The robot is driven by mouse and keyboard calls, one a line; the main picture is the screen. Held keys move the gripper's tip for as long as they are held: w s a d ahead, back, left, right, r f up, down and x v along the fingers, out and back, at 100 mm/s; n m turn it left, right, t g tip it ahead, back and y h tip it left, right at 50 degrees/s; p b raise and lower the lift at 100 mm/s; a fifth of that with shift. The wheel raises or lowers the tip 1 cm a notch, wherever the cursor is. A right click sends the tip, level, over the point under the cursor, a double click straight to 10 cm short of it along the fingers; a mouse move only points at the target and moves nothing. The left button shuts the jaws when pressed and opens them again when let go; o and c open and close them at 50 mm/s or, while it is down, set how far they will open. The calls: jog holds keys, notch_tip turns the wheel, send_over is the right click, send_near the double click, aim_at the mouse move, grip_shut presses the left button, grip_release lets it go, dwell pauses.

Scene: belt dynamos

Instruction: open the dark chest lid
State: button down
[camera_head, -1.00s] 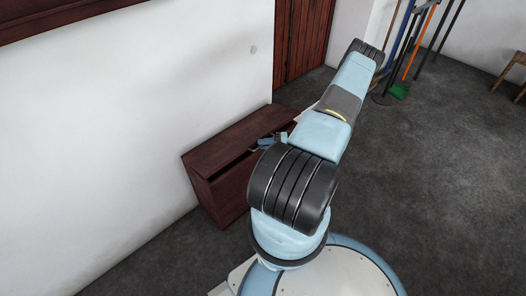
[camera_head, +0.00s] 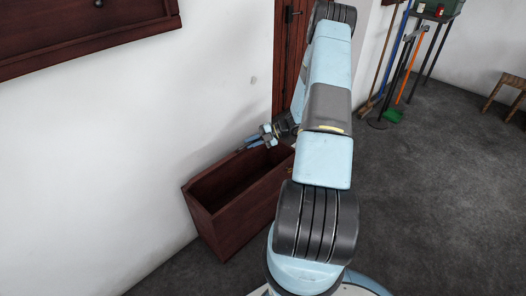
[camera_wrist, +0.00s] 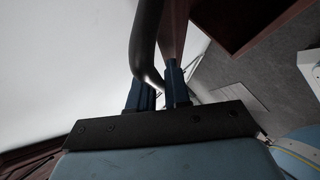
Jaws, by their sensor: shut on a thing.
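The dark red-brown chest (camera_head: 245,212) stands on the floor against the white wall in the head view. Its top is open and I see down into its hollow inside. The lid cannot be made out clearly in the head view; part of that area is behind my arm. My gripper (camera_head: 262,139) is above the far back rim of the chest. In the wrist view my gripper (camera_wrist: 157,88) is shut on a dark curved bar (camera_wrist: 146,40), which looks like the lid's handle. A brown strip (camera_wrist: 174,28) beside the bar may be the lid seen edge-on.
A dark wooden frame (camera_head: 90,35) hangs on the wall above left. A red-brown door (camera_head: 286,50) is behind the chest. Long-handled tools (camera_head: 400,70) and a stool (camera_head: 507,88) stand at the back right. The grey floor on the right is clear.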

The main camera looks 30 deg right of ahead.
jog(key=w+a+r, duration=0.2)
jog(key=w+r, duration=0.2)
jog(key=w, duration=0.4)
jog(key=shift+w+a+r, duration=0.2)
jog(key=shift+w, duration=0.1)
jog(key=c, duration=1.2)
grip_release()
jog(key=shift+s, duration=0.1)
jog(key=shift+d, duration=0.15)
jog(key=v, duration=1.3)
jog(key=shift+s+d+r, duration=0.1)
jog(key=shift+d, duration=0.1)
